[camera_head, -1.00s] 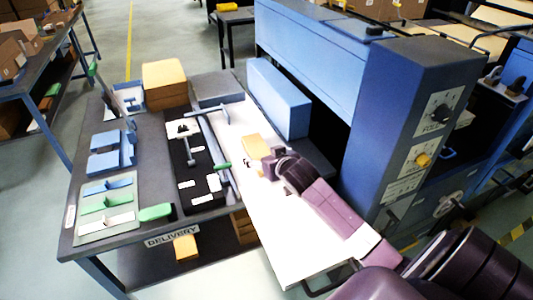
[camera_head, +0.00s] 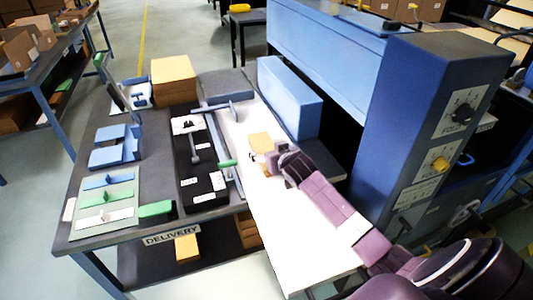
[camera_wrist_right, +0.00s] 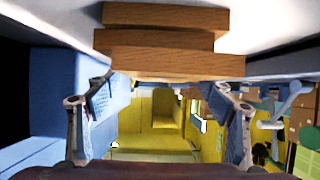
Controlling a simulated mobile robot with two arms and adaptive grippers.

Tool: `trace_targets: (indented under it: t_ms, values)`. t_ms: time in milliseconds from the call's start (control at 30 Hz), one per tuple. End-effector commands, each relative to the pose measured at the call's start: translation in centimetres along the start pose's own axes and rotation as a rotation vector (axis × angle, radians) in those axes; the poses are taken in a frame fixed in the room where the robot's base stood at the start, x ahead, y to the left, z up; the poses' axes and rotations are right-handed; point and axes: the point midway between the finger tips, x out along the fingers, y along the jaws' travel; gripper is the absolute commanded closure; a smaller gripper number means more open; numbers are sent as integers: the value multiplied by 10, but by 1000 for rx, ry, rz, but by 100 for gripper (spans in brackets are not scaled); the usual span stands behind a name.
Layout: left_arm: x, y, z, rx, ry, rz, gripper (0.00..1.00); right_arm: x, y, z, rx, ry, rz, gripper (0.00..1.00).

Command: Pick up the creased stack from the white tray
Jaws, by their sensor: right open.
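The creased stack (camera_head: 260,142) is a small tan block of layers on the long white tray (camera_head: 285,225). In the right wrist view, the stack (camera_wrist_right: 165,59) shows as several brown layers, unevenly offset, across the top of the picture. My right gripper (camera_head: 268,161) is just on the near side of the stack in the head view and partly covers that area. In the right wrist view, its two fingers (camera_wrist_right: 160,98) stand wide apart with nothing between them, with the stack ahead of the tips. My left gripper is not in view.
The blue machine (camera_head: 430,120) stands right of the tray, with a light blue box (camera_head: 290,95) along the tray's far right. The dark delivery table (camera_head: 160,190) at left carries a black board, blue parts, a green mat and a cardboard-coloured stack (camera_head: 173,80).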

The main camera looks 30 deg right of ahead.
Motion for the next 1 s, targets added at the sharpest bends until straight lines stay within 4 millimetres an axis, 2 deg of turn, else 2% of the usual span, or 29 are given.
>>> trace_targets:
  t_ms: [200, 500, 1000]
  values:
    - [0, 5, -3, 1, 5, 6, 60, 19, 0, 0, 0, 0, 0, 25]
    - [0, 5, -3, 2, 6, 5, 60, 21, 0, 0, 0, 1, -1, 26]
    - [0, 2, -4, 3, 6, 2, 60, 20, 0, -1, 0, 3, -1, 79]
